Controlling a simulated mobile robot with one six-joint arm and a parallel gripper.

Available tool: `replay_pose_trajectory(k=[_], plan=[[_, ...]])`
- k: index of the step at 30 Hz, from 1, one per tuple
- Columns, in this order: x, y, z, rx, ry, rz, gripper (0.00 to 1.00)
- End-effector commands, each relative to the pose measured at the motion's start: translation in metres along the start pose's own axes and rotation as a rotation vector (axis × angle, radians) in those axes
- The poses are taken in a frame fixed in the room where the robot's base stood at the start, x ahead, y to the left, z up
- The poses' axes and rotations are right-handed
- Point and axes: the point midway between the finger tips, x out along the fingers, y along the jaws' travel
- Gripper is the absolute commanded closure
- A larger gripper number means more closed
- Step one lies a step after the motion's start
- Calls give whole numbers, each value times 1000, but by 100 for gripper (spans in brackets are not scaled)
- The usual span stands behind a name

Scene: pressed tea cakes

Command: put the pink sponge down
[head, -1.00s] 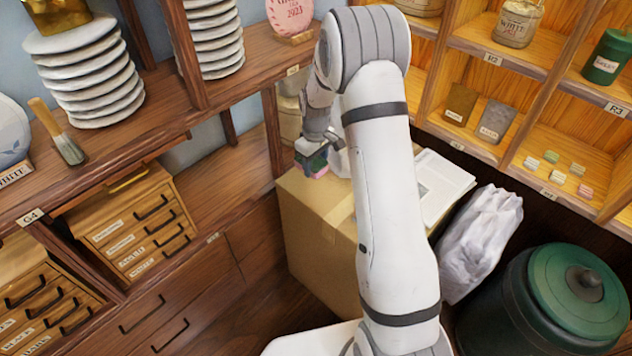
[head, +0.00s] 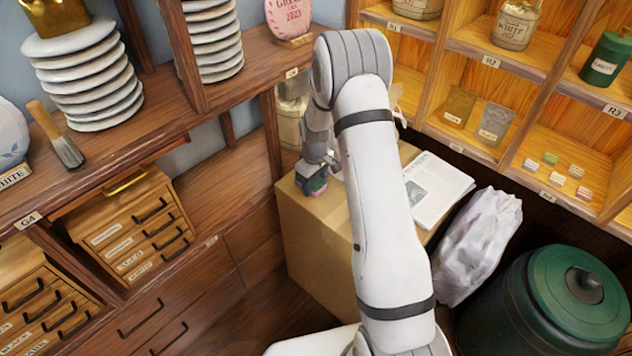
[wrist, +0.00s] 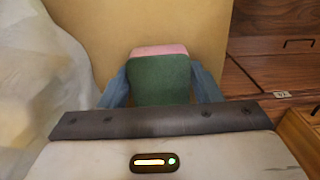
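The pink sponge (wrist: 160,50) sits between the two blue fingers of my gripper (wrist: 160,92) in the wrist view. Its end is pink and the face toward the camera is green. The fingers touch it on both sides. In the head view my gripper (head: 313,184) points down at the left part of the cardboard box (head: 318,250), near its top front edge. The sponge shows there only as a small dark and pinkish patch. I cannot tell whether it touches the box top.
A newspaper (head: 436,188) lies on the right of the box top. A white plastic bag (head: 478,245) and a green lidded bin (head: 560,300) stand to the right. Wooden drawers (head: 150,235) are at the left and shelves (head: 545,130) at the right.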

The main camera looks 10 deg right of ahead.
Motion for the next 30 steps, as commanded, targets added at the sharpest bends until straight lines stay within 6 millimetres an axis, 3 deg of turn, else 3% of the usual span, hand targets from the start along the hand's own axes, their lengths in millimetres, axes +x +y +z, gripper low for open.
replay_pose_trajectory(k=[5, 16, 30], plan=[[0, 0, 0, 1, 0, 0, 27], [-9, 1, 0, 1, 1, 1, 27], [-101, 1, 0, 2, 2, 1, 27]])
